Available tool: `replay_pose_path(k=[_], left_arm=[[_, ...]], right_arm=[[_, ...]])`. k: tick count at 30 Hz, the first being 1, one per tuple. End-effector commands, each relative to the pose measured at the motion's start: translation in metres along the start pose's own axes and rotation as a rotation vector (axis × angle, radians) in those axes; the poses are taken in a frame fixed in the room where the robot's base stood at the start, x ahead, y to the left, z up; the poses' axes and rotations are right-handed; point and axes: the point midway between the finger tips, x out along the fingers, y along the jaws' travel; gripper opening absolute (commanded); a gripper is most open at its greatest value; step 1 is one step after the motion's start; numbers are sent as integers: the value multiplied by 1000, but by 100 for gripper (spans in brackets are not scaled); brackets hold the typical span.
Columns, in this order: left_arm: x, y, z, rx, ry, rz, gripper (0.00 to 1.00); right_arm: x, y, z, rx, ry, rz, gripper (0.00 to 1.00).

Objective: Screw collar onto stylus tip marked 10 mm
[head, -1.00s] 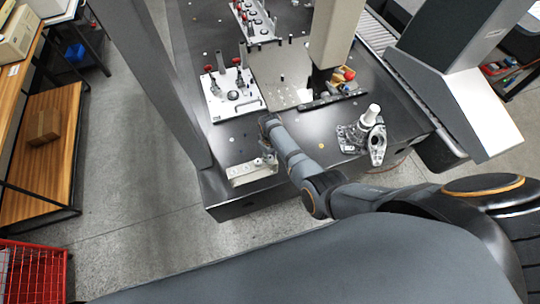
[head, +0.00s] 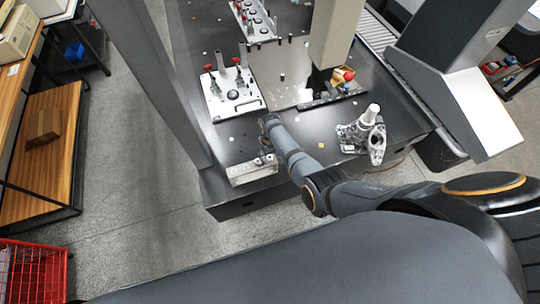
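My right arm comes in from the right, and its small gripper (head: 266,159) points down at a pale metal block or rack (head: 240,176) at the table's near left edge. The gripper is at or just above the block's right part; I cannot tell whether it touches. Its fingers are too small and partly hidden to show whether they are open or shut, or hold anything. The collar and the stylus tip marked 10 mm cannot be made out, and no marking is readable. My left gripper is out of view.
A white fixture plate (head: 219,106) with red-knobbed clamps stands behind the block. A metal casting (head: 349,135) with a white cylinder lies to the right. The gantry column (head: 337,38) rises at the back. The dark table (head: 228,140) is clear between plate and block.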

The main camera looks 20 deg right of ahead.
Motion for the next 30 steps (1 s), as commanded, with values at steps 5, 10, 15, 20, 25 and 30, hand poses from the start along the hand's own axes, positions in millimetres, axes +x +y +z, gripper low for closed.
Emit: replay_pose_path(k=[5, 10, 15, 20, 25, 30], left_arm=[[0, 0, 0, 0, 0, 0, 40], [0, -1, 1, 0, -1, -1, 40], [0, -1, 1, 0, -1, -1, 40], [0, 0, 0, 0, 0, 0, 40], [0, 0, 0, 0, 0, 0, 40], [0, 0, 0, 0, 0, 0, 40]], right_arm=[[0, -2, 0, 0, 1, -3, 53], [-7, -2, -1, 0, 3, -3, 53], [-34, -2, -1, 0, 5, -4, 53], [-75, -1, -1, 0, 6, -3, 53], [-106, 0, -1, 0, 3, -2, 53], [-119, 0, 0, -1, 1, -3, 53]])
